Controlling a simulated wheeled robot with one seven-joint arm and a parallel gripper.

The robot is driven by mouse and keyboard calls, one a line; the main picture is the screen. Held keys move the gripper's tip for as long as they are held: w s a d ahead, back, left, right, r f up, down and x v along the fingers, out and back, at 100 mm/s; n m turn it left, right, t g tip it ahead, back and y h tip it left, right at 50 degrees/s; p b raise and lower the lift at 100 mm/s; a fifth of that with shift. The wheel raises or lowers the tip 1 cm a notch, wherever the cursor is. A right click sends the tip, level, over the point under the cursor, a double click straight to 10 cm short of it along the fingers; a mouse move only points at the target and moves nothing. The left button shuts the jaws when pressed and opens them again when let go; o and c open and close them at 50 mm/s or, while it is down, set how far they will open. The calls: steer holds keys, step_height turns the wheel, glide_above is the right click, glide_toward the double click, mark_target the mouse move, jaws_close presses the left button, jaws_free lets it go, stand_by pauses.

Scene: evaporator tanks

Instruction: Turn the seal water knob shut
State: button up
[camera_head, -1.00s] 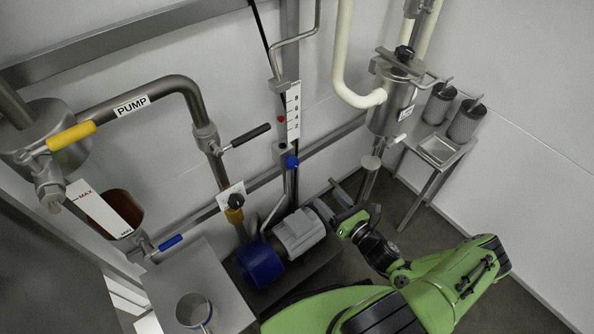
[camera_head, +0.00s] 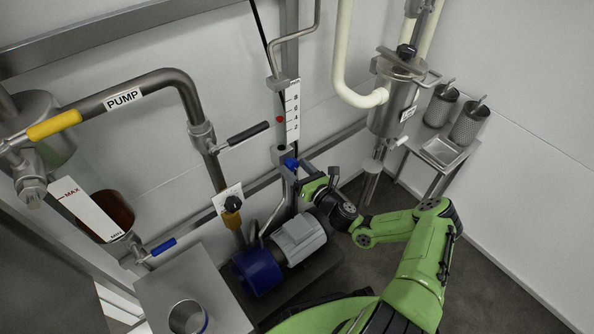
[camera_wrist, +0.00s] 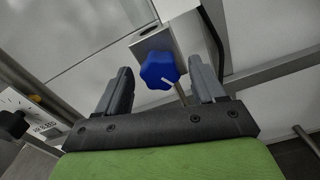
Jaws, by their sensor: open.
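A blue lobed knob (camera_head: 291,163) sits on a metal block low on the vertical gauge pipe; no seal water label is readable. In the wrist view the knob (camera_wrist: 159,69) shows a short white pointer line aimed to the lower right. My gripper (camera_head: 304,177) is open, just right of the knob in the head view. In the wrist view my gripper (camera_wrist: 161,68) has one finger on each side of the knob, with visible gaps. I cannot tell how deep the knob sits between the fingers.
A black knob (camera_head: 232,203) with a white label is left of the blue one; it also shows in the wrist view (camera_wrist: 15,124). The pump motor (camera_head: 298,238) stands below. A scale plate (camera_head: 293,110) is above. A side table (camera_head: 441,152) holds mesh baskets.

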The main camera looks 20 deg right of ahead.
steer(key=shift+c, duration=0.2)
steer(key=c, duration=1)
steer(key=shift+n, duration=0.3)
